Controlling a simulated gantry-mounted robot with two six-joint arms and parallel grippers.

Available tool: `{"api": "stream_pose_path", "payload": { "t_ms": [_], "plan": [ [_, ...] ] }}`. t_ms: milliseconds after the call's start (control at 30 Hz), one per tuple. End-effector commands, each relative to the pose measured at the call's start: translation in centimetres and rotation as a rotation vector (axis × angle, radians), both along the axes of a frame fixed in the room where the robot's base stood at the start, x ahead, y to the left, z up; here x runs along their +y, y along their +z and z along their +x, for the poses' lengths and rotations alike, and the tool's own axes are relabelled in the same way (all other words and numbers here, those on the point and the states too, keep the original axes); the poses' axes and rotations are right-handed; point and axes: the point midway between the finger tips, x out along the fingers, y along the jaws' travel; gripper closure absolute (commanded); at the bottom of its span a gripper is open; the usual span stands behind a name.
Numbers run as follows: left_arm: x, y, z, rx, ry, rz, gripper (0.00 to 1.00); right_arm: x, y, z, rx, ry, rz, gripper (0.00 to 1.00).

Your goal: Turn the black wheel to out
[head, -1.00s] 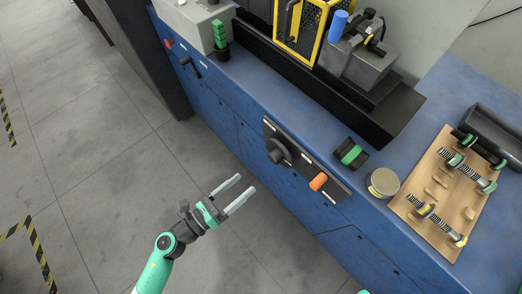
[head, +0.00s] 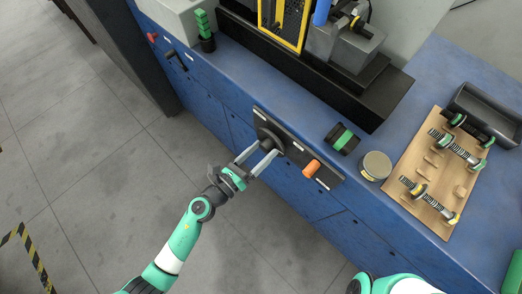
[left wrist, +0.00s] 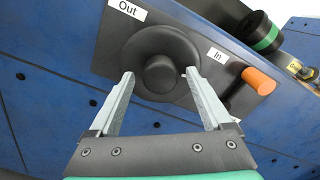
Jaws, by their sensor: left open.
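The black wheel (left wrist: 159,50) is a round disc with a raised hub, mounted on a dark panel (left wrist: 105,52) on the blue bench front. An "Out" label (left wrist: 127,10) is at its upper left and an "In" label (left wrist: 216,55) at its right. In the head view the wheel (head: 268,135) is partly hidden by my left gripper (head: 262,156). My left gripper is open, its fingers (left wrist: 160,90) on either side of the hub's lower part; I cannot tell if they touch. At the head view's bottom right, part of my right arm shows, without its gripper.
An orange handle (left wrist: 259,80) sits right of the wheel on the same panel. On the bench top are a black and green object (head: 342,138), a round tin (head: 376,166) and a wooden board (head: 411,165) with threaded parts.

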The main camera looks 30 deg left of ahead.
Motion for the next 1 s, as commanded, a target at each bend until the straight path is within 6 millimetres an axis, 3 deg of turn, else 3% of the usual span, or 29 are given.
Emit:
{"api": "stream_pose_path", "payload": {
  "t_ms": [167,600,1000],
  "plan": [
    [0.0,0.01,-0.01,0.0,0.0,0.0,0.19,0.0,0.01,-0.01,0.0,0.0,0.0,0.5],
    [0.01,0.04,-0.04,0.0,-0.001,0.0,0.98,0.0,0.0,0.0,0.0,0.0,0.0,0.5],
    [0.01,0.15,-0.03,0.015,-0.001,-0.055,1.0,0.0,0.38,0.0,0.0,0.0,0.0,0.5]
  ]
}}
